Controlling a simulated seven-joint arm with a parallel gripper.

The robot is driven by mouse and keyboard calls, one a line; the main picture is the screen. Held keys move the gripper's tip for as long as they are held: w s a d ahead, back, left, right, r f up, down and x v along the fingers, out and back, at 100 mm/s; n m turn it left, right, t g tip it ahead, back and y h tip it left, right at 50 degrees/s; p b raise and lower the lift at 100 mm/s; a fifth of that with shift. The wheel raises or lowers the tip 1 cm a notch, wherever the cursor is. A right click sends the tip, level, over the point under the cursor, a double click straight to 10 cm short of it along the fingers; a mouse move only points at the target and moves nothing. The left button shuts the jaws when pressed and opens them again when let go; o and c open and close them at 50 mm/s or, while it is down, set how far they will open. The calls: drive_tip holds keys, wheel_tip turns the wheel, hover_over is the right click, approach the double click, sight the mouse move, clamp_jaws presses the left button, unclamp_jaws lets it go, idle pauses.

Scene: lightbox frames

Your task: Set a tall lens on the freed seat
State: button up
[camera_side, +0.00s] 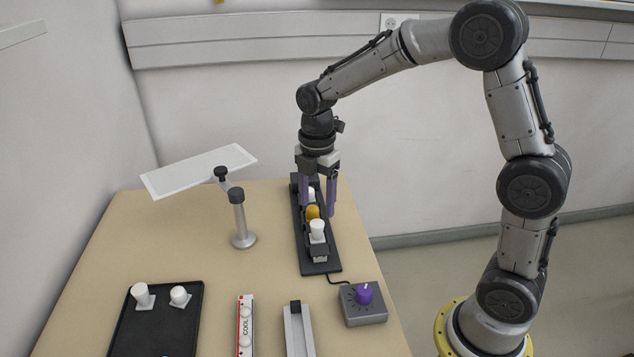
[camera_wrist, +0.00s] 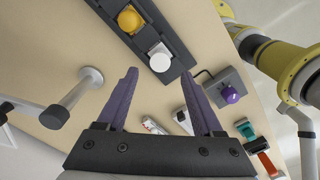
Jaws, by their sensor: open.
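A dark rail (camera_side: 322,264) on the table bears a row of lenses. A white lens (camera_side: 317,229) stands near its front end, with an orange lens (camera_side: 313,212) behind it. Another white piece (camera_side: 311,194) shows partly behind the orange one. Both front lenses also show in the wrist view, the white one (camera_wrist: 160,60) and the orange one (camera_wrist: 130,18). My gripper (camera_side: 318,207) points down over the rail's rear half, its purple fingers apart. In the wrist view nothing is seen between the fingertips (camera_wrist: 160,75). Two white lenses, a taller one (camera_side: 141,295) and a shorter one (camera_side: 180,296), are on the black tray (camera_side: 155,328).
A grey control box (camera_side: 363,312) with a purple knob (camera_side: 364,293) stands right of the rail's front. A white holder marked COOL (camera_side: 245,310) and a grey channel (camera_side: 299,335) lie at the front. A post (camera_side: 240,220) with a pale panel (camera_side: 200,170) stands left.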

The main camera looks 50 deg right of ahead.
sight(317, 224)
drive_tip(key=s+a+r+m+t, duration=0.1)
drive_tip(key=s+r+m+t, duration=0.2)
drive_tip(key=s+r+m, duration=0.75)
drive_tip(key=s+f+m+t, duration=0.1)
drive_tip(key=s+m+t, duration=0.1)
drive_tip(key=s+m, duration=0.5)
drive_tip(key=s, duration=0.4)
drive_tip(key=shift+s+a+f+t, duration=0.2)
drive_tip(key=shift+s+a+t, duration=0.1)
drive_tip(key=shift+a, duration=0.1)
